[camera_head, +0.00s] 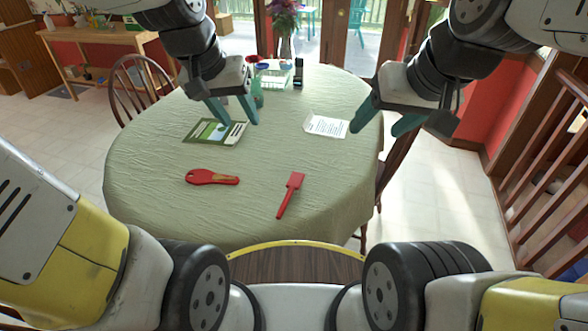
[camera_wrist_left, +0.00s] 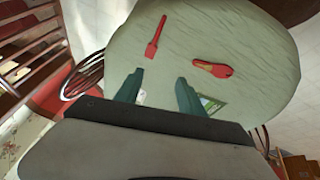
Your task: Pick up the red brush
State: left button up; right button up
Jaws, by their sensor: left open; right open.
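Two red items lie on the green-clothed round table (camera_head: 150,200). One is a short, broad-headed item (camera_head: 212,177) with a yellowish patch, left of centre; it also shows in the left wrist view (camera_wrist_left: 212,69). The other is a slim-handled item with a flat rectangular head (camera_head: 290,194), to its right; it also shows in the left wrist view (camera_wrist_left: 156,36). I cannot tell for certain which is the brush. My left gripper (camera_head: 234,114) is open and empty over the table's far left part. My right gripper (camera_head: 377,129) is open and empty at the table's right edge.
A green picture card (camera_head: 208,133) and a white paper card (camera_head: 327,125) lie flat on the table. A flower vase (camera_head: 286,30) and small items stand at the back. Wooden chairs (camera_head: 140,88) surround the table. The front of the tabletop is mostly clear.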

pick_arm(q)
jog(key=w+d+f+m+g, duration=0.15)
jog(key=w+d+f, duration=0.35)
jog(key=w+f, duration=0.5)
jog(key=g+y, duration=0.2)
jog(key=g, duration=0.1)
send_over(291, 188)
jog(key=shift+m, duration=0.45)
notch_tip(291, 188, down, 17)
jog(key=shift+s+d+f, duration=0.1)
jog(key=shift+s, duration=0.05)
notch_tip(291, 188, down, 8)
jog(key=shift+f, duration=0.1)
grip_shut()
